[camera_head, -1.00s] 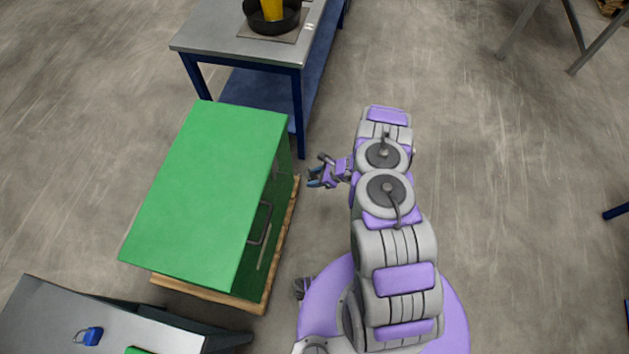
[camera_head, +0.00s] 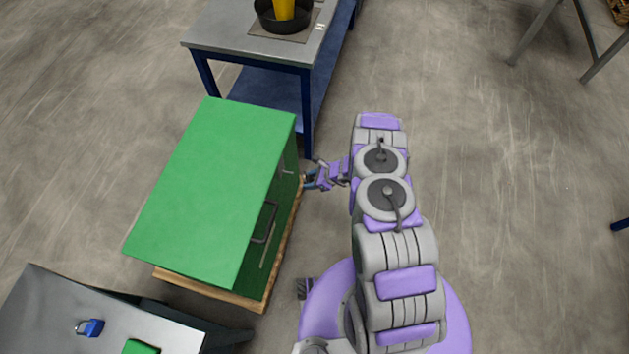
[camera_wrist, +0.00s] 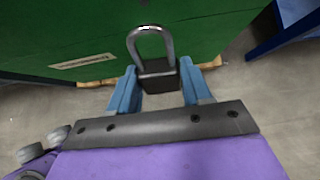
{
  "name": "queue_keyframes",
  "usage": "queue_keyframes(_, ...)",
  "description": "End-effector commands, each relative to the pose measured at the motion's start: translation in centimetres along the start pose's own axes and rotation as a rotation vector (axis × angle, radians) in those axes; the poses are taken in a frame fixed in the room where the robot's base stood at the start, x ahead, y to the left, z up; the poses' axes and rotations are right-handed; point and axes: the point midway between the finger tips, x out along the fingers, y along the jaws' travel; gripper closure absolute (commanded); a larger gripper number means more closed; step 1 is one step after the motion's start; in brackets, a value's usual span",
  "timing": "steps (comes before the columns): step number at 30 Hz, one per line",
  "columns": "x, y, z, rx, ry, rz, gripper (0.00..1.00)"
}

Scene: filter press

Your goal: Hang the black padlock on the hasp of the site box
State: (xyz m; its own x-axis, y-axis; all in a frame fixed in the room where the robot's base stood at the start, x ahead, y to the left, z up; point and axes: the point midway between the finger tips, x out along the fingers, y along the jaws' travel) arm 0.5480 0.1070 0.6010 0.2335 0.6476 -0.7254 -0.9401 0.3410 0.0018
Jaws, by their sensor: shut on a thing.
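The black padlock (camera_wrist: 160,76) is held between the blue fingers of my gripper (camera_wrist: 160,88) in the wrist view. Its silver shackle points up toward the green site box (camera_wrist: 60,25). In the head view my gripper (camera_head: 310,180) is close to the right side of the green site box (camera_head: 210,180), near its far end; the padlock cannot be made out there. A small light bar, perhaps the hasp (camera_head: 287,172), shows on that side, but it is too small to be sure. Whether the shackle touches the box cannot be told.
A dark handle (camera_head: 265,222) sticks out of the box's side. The box rests on a wooden pallet (camera_head: 212,290). A blue-legged table (camera_head: 240,38) stands behind it. A blue padlock (camera_head: 92,327) lies on the metal table at lower left.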

Motion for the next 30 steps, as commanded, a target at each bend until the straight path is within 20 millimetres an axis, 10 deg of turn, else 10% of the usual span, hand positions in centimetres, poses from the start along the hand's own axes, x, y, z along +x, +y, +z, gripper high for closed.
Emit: queue_keyframes(30, 4.3, 0.1, 3.3, -0.001, 0.001, 0.001, 0.84)
